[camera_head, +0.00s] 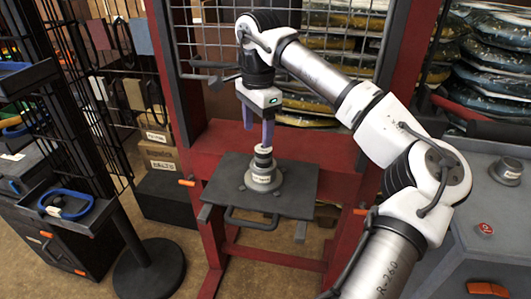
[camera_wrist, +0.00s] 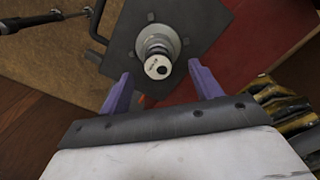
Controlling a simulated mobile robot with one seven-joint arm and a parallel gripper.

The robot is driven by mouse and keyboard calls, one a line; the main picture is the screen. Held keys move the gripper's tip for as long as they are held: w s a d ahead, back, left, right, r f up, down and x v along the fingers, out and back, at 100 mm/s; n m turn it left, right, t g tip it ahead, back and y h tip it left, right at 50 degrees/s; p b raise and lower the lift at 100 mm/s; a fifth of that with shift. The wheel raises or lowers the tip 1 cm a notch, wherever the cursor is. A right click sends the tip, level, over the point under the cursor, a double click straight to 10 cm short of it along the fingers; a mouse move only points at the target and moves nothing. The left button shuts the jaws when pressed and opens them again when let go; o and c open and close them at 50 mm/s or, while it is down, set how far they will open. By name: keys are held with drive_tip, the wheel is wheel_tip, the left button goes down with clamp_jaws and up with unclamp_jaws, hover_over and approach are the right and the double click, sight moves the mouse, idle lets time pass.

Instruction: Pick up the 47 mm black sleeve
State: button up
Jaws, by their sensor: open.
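A stepped spindle (camera_head: 263,180) with a pale grey base stands upright on a dark square plate (camera_head: 300,190). In the wrist view the spindle (camera_wrist: 157,42) ends in a pale labelled face (camera_wrist: 155,67) with a dark hole. My gripper (camera_head: 257,133) points down with its purple fingers apart, just above the black piece. In the wrist view the open gripper (camera_wrist: 159,72) has the spindle's end between its fingertips, with gaps on both sides.
A red frame (camera_head: 225,135) surrounds the plate, with a wire grid (camera_head: 205,40) behind. A handle (camera_head: 252,222) sticks out from the plate's front. A black rack (camera_head: 70,120) stands left, and a grey cabinet (camera_head: 490,240) right. The plate around the spindle is mostly clear.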

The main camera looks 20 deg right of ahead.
sight(263, 152)
drive_tip(key=shift+s+d, duration=0.15)
drive_tip(key=shift+d, duration=0.4)
drive_tip(key=shift+f, duration=0.35)
wheel_tip(263, 152, down, 7)
drive_tip(key=shift+r+p, duration=0.15)
drive_tip(key=shift+p, duration=1.05)
drive_tip(key=c, duration=1.4)
